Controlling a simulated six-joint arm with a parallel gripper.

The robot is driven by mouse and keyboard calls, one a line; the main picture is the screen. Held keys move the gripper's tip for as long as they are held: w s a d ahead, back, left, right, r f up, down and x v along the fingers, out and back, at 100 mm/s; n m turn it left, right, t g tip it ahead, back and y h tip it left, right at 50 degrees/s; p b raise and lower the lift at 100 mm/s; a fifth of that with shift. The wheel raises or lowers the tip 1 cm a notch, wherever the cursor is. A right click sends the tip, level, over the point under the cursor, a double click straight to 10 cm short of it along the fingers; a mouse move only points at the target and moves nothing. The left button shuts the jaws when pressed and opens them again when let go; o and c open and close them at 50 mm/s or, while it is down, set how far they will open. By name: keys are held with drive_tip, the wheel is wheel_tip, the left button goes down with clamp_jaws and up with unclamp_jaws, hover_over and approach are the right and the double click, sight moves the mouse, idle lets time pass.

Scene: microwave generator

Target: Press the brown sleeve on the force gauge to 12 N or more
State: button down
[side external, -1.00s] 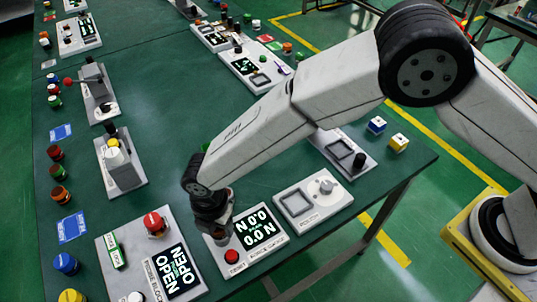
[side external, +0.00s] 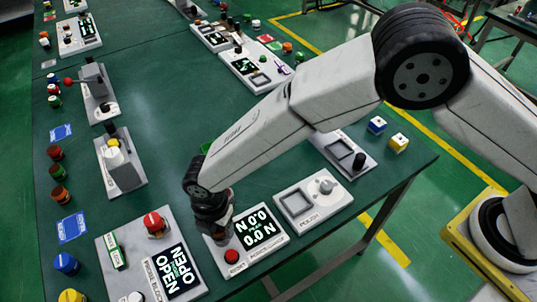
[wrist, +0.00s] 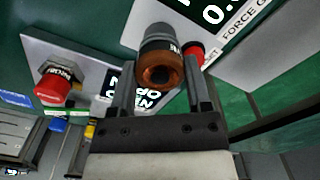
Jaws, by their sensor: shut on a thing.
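The force gauge (side external: 272,222) is a pale panel near the table's front edge, and its display reads 0.0 N on both lines. My gripper (side external: 212,215) is low over the gauge's left end and hides the sleeve in the side view. In the wrist view, the brown sleeve (wrist: 148,80) sits at the end of a grey cylindrical body (wrist: 158,42). My gripper (wrist: 163,88) is shut on it, with one finger on each side. The sleeve's far side is hidden.
A red button (side external: 232,256) is on the gauge, close to my gripper. Left is a panel with a red mushroom button (side external: 154,222) and a display reading OPEN. Right is a panel with a grey knob (side external: 327,187). Open green tabletop (side external: 190,100) lies behind.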

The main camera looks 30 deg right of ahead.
drive_tip(key=shift+f, duration=0.6)
idle(2.0)
drive_tip(key=shift+r, duration=3.65)
